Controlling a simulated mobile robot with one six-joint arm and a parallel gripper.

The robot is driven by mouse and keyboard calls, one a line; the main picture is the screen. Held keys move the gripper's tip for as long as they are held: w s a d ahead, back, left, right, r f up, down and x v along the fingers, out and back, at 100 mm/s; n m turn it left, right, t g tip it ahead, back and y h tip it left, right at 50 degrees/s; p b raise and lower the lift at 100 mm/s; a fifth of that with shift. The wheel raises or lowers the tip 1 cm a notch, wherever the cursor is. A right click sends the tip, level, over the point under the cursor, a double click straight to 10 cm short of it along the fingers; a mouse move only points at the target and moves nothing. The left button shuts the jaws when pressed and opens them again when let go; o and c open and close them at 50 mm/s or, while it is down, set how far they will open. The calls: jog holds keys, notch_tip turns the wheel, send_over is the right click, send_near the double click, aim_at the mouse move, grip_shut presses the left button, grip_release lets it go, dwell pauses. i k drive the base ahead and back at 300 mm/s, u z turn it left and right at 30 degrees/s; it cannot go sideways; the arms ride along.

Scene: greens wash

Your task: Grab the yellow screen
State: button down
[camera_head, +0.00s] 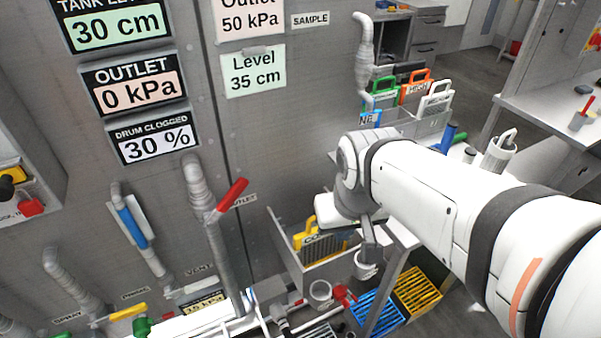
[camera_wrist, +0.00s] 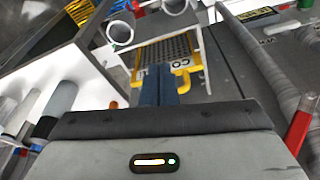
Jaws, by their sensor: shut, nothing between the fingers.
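The yellow screen (camera_head: 301,240) has a yellow frame, dark mesh and a label starting "CO". It stands in a grey open bin (camera_head: 325,270) by the wall, partly hidden by my arm in the head view. In the wrist view, the yellow screen (camera_wrist: 183,62) lies straight ahead of my gripper (camera_wrist: 159,72), whose blue fingers are together and empty. The fingers overlap the screen's near edge in that picture; I cannot tell whether they touch it. In the head view, my arm reaches over the bin and the fingertips are hard to make out.
A red-handled valve (camera_head: 232,194) and pipes stand left of the bin. Blue (camera_head: 377,309) and yellow (camera_head: 418,290) crates sit on the floor at right. Green, orange and white screens (camera_head: 436,101) stand in a rack behind. A red-handled pipe (camera_wrist: 299,131) is close on the wrist view's right.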

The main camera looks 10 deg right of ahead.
aim_at(314, 249)
jog(key=u, duration=0.15)
jog(key=k, duration=0.5)
jog(key=z, duration=2)
jog(key=k, duration=1.4)
jog(key=u, duration=0.85)
jog(key=i, duration=1)
